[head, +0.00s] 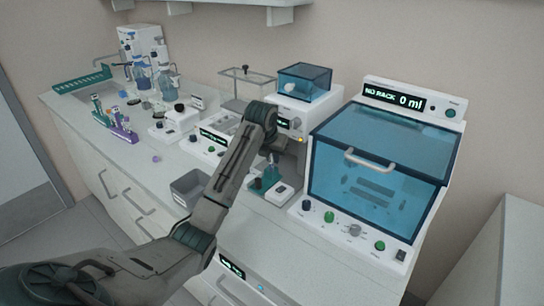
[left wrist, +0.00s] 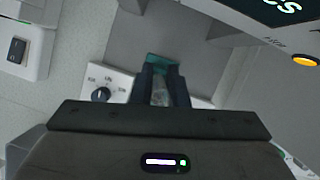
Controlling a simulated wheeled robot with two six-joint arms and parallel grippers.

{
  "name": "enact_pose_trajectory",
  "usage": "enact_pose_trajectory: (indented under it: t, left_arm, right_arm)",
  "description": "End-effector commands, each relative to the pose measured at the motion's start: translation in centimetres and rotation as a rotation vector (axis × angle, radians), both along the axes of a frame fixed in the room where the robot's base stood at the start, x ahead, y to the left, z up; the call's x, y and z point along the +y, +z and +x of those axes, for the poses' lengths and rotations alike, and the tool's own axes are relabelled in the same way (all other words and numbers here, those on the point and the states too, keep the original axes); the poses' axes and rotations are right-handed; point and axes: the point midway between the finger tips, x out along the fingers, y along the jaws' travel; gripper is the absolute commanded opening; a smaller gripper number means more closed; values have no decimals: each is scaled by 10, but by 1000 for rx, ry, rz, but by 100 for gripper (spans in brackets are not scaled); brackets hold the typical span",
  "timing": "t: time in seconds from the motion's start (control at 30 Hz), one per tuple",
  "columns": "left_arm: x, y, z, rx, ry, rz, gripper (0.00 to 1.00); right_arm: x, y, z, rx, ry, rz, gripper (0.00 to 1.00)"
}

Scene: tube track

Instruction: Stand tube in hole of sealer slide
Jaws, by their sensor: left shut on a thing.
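My left gripper (head: 271,160) reaches in from the left in the head view and points down in front of the white machine with a blue see-through top (head: 294,115). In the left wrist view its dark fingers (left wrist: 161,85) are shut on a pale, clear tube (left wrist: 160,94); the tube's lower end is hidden. A teal part (left wrist: 160,62) shows just beyond the fingertips. I cannot tell whether it is the sealer slide, or whether the tube touches it. A small green and white unit (head: 283,190) stands below the gripper in the head view. My right gripper is out of view.
A large machine with a blue window (head: 375,170) stands close on the right. A grey bin (head: 187,185) is at the counter's front edge. Racks with coloured tubes (head: 122,132) and bottles (head: 165,80) are at the left. A white panel with a knob (left wrist: 103,93) lies beside the fingers.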

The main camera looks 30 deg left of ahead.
Motion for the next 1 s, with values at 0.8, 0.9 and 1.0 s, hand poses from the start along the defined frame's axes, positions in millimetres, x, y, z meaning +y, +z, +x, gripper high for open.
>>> enact_pose_trajectory:
  t: [0.8, 0.9, 1.0]
  left_arm:
    - [0, -7, 0, 0, 0, 0, 39]
    - [0, -7, 0, 0, 0, 0, 39]
    - [0, -7, 0, 0, 0, 0, 39]
  right_arm:
    - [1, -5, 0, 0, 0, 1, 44]
    - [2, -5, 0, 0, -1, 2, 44]
    - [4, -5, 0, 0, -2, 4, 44]
